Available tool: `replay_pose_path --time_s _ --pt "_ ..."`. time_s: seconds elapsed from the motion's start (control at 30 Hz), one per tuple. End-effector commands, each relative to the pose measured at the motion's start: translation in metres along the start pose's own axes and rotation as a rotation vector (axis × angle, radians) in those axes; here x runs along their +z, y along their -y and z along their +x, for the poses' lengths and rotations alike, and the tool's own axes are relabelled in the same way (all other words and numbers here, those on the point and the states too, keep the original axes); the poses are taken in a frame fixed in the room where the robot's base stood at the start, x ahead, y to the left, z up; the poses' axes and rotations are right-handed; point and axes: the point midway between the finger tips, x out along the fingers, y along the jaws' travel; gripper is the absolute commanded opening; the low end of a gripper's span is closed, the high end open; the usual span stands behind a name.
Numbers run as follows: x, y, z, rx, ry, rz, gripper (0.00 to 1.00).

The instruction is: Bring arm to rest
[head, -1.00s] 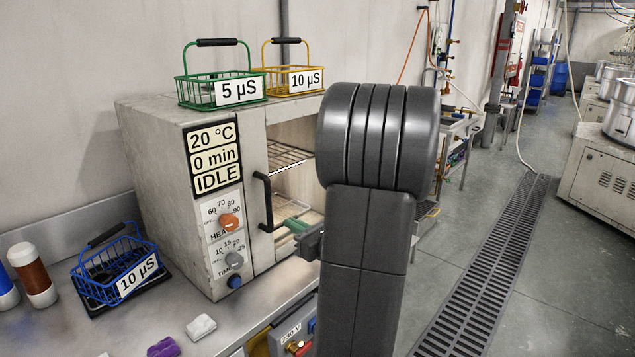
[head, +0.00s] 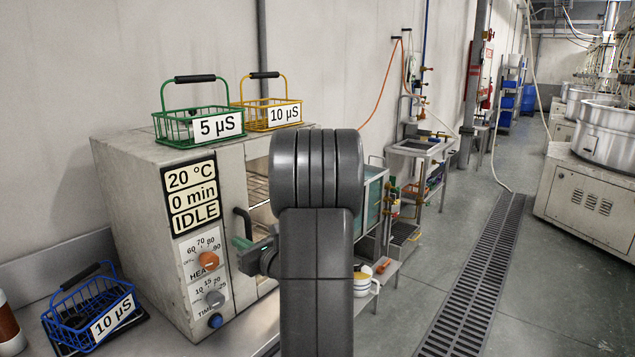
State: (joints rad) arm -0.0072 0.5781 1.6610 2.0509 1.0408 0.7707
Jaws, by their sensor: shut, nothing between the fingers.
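My gripper (head: 243,243) shows at the left of my dark grey arm, partly hidden by it. Its greenish fingertips point left, and it is shut and empty. In the picture it overlaps the lower part of the dark handle (head: 238,222) on the grey oven (head: 140,190); I cannot tell whether they touch. The oven's panel reads 20 °C, 0 min, IDLE. Wire racks show at the oven's front, partly hidden by my arm. I cannot tell how the door stands.
A green basket (head: 190,125) marked 5 µS and a yellow basket (head: 270,114) marked 10 µS stand on the oven. A blue basket (head: 88,314) marked 10 µS sits left on the bench. A floor drain (head: 480,270) and clear floor lie right.

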Motion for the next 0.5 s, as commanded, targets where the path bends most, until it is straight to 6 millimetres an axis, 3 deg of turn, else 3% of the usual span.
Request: replay_pose_path --time_s 0.5 --pt "0.0007 -0.0029 0.0078 0.000 0.003 -0.001 0.00"
